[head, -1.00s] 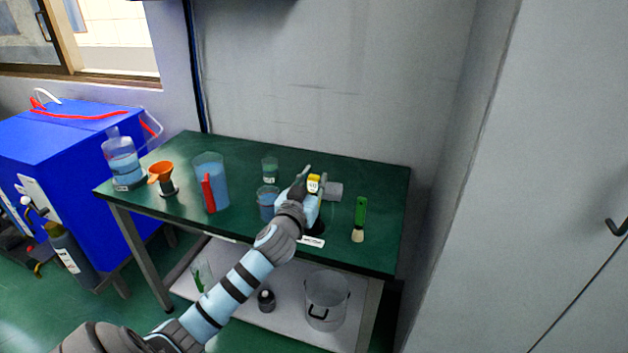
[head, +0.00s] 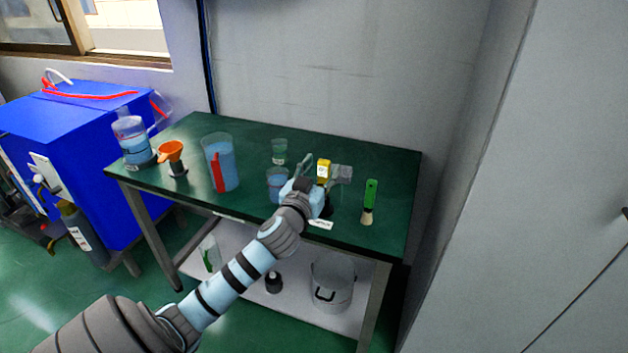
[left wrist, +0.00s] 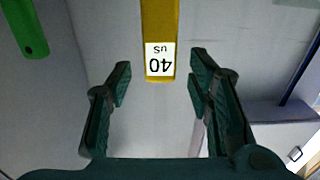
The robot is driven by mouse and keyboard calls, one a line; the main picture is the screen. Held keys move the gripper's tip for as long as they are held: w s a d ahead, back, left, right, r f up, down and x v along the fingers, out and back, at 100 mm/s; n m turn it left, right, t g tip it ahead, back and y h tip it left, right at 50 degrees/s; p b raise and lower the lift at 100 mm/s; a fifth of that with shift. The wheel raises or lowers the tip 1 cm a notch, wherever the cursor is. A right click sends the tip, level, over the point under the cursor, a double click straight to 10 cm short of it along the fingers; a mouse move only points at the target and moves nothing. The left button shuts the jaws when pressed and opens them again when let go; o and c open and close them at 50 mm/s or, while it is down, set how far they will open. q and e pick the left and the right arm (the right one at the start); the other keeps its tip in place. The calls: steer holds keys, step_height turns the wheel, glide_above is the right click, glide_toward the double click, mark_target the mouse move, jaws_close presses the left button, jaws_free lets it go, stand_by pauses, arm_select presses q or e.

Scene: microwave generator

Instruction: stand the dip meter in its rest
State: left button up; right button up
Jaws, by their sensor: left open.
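The dip meter (head: 323,168) is yellow with a white label and stands roughly upright near the back right of the green table. In the left wrist view the dip meter (left wrist: 160,40) shows its "40 uS" label inverted, with the rest of its body cut off by the frame. My left gripper (head: 322,176) is open. In the left wrist view, the open left gripper (left wrist: 160,85) has one dark finger on each side below the meter, apart from it. My gripper hides the meter's lower end and most of a dark round base (head: 328,210), possibly the rest. My right gripper is out of view.
A grey cylinder (head: 344,172) is close to the meter's right. A green-handled brush (head: 370,200) is further right.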

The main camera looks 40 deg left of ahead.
arm_select(q)
steer(key=v, duration=0.9)
steer(key=shift+s, duration=0.35)
